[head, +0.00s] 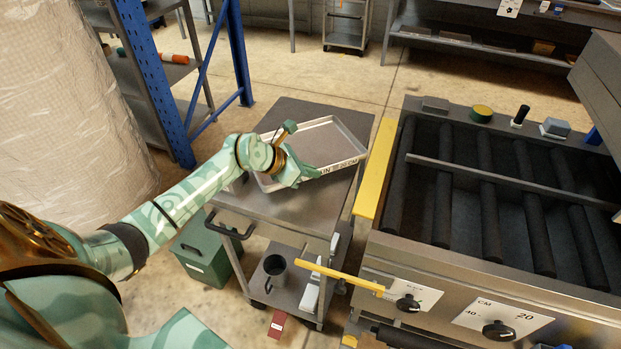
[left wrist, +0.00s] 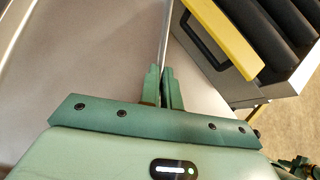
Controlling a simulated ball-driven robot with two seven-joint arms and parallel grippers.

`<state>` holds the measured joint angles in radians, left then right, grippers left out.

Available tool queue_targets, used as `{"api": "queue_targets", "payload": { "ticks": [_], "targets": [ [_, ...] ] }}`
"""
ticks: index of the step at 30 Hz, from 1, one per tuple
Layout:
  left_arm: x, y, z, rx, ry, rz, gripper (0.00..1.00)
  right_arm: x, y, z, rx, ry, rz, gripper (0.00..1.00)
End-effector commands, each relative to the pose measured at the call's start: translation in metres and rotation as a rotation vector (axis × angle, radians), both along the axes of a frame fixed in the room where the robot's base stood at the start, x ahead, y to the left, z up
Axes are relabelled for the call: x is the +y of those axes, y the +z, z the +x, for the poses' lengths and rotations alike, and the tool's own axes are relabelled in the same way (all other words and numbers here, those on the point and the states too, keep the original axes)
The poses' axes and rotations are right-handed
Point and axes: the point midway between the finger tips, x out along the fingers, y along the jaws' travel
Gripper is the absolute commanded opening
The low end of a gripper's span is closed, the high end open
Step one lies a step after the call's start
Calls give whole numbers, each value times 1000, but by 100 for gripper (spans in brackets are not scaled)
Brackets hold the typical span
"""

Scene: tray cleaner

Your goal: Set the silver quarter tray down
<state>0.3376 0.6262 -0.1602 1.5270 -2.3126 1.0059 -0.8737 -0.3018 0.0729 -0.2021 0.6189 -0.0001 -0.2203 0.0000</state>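The silver quarter tray (head: 322,140) lies flat over the top of the grey cart (head: 300,206) in the head view. Its near rim carries a white strip with dark lettering. My left gripper (head: 303,174) is at the near left part of that rim. In the left wrist view, the two green fingers (left wrist: 163,90) stand close together with the thin tray rim (left wrist: 165,40) between them, so the gripper is shut on it. I cannot tell whether the tray's underside touches the cart top. My right gripper is not in view.
A roller machine (head: 470,190) with a yellow edge bar (head: 376,170) stands right beside the cart. A yellow lever (head: 340,276) sticks out near the cart's front. A dark mug (head: 274,265) is on the lower shelf; a green box (head: 203,250) stands left. Blue racking (head: 160,80) is behind.

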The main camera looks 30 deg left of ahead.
Motion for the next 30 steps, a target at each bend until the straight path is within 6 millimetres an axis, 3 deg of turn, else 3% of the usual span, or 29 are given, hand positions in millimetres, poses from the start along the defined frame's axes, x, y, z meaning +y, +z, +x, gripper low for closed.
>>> {"api": "queue_targets", "payload": {
  "ticks": [4, 15, 18, 30],
  "targets": [
    [-1, -26, 0, 1, 0, -1, 0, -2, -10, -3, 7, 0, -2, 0],
    [0, -30, 0, 0, -2, 1, 0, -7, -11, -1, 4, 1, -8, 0],
    [-1, -30, 0, 2, -1, -1, 26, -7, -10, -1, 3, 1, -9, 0],
    [3, -21, -5, 0, -1, 2, 26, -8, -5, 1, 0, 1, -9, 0]
  ]
}}
